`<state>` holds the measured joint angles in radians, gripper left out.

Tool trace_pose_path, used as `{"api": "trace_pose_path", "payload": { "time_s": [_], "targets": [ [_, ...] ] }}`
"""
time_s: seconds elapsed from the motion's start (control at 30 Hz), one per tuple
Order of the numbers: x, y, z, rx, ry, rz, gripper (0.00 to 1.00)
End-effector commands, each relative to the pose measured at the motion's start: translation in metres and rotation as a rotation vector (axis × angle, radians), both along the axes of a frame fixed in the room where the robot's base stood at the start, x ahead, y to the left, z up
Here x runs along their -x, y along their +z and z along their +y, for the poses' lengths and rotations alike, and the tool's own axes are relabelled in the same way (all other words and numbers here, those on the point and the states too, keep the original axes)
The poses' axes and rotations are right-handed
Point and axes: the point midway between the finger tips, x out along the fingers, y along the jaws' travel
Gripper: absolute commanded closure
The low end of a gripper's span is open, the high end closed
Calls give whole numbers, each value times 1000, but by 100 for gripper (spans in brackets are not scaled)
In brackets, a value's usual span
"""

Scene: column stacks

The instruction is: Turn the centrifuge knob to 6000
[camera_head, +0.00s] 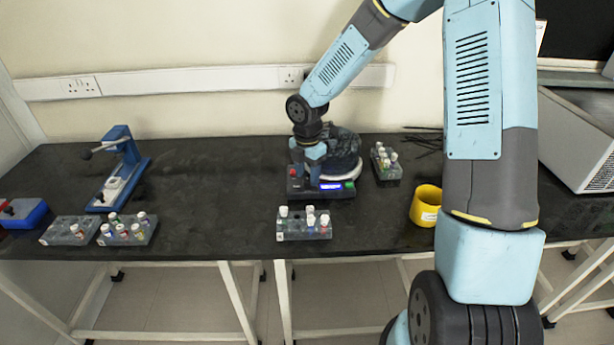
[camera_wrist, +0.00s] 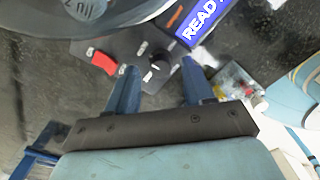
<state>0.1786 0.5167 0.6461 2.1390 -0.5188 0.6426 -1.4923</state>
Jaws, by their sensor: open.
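The centrifuge (camera_head: 343,194) stands near the middle of the black bench, with a dark base and a round top. Its lit blue display (camera_head: 331,186) also shows in the wrist view (camera_wrist: 205,18), where part of the word "READ" is legible. A small dark knob (camera_wrist: 158,61) sits on its front panel, beside a red switch (camera_wrist: 103,62). My gripper (camera_wrist: 159,68) is open, with one blue finger on either side of the knob in the picture. I cannot tell whether the fingers touch it. In the head view my gripper (camera_head: 314,176) is over the panel and hides the knob.
Tube racks stand in front of the centrifuge (camera_head: 305,231) and to its right (camera_head: 388,172). A blue lever press (camera_head: 121,172) and more racks (camera_head: 128,236) are at left. The bench between is clear.

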Motion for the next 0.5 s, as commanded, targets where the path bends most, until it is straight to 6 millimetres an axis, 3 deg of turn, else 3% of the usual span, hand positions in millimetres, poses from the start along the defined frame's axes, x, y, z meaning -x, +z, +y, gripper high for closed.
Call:
{"api": "trace_pose_path", "payload": {
  "time_s": [0.2,0.5],
  "targets": [
    [0,-12,0,0,0,0,48],
    [0,-13,-1,0,-1,0,51]
  ]
}}
